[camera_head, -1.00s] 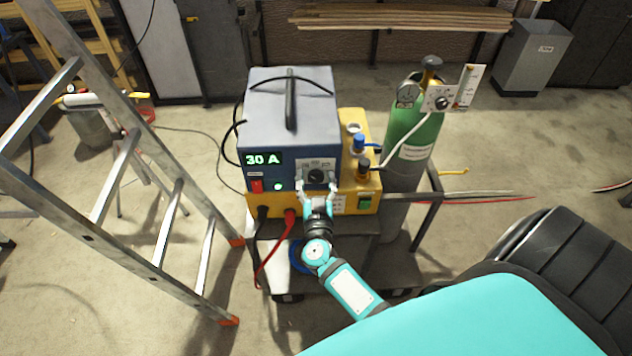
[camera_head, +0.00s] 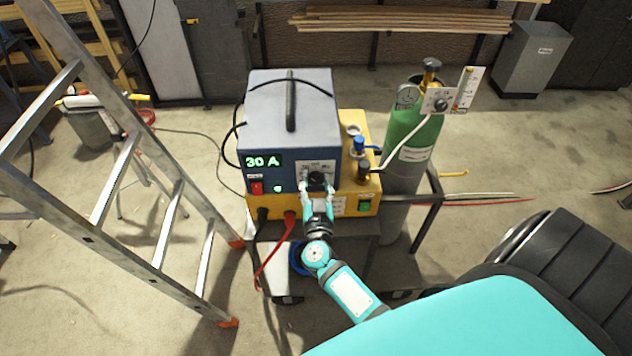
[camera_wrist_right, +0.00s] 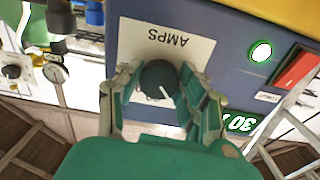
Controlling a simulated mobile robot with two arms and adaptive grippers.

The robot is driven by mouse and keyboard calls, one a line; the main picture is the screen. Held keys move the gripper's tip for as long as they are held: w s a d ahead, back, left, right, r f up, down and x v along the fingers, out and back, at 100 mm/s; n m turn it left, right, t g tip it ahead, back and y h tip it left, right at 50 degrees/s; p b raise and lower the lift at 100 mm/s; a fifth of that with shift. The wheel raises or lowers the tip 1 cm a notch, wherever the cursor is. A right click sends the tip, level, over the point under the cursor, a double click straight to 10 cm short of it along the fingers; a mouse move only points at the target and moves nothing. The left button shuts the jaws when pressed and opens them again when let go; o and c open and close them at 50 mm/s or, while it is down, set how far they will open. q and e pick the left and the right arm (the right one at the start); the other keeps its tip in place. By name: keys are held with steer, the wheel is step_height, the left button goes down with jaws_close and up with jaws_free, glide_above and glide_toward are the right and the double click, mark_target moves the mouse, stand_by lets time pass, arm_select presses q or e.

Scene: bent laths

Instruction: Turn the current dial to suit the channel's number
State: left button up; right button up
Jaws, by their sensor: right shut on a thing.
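The welding machine is a blue-grey box (camera_head: 290,110) with a green display (camera_head: 262,161) reading 30 A. Its black current dial (camera_head: 317,179) sits on a white plate at the right of the front face. In the right wrist view the dial (camera_wrist_right: 157,78) shows a white pointer line, and its plate (camera_wrist_right: 165,38) reads AMPS, upside down there. My right gripper (camera_head: 318,187) is at the dial with a finger on each side, shut on it; the fingers also show in the right wrist view (camera_wrist_right: 155,92). My left gripper is in neither view. No channel number is readable.
A yellow unit (camera_head: 357,200) is under and beside the box. A green gas cylinder (camera_head: 410,135) with a gauge stands right of it. An aluminium ladder (camera_head: 125,160) stands at the left. A red cable (camera_head: 275,256) hangs in front of the cart.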

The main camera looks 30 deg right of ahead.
steer(key=m, duration=0.3)
steer(key=shift+m, duration=0.4)
steer(key=m, duration=0.4)
steer(key=shift+m, duration=0.3)
steer(key=o, duration=1.1)
steer(key=shift+o, duration=0.2)
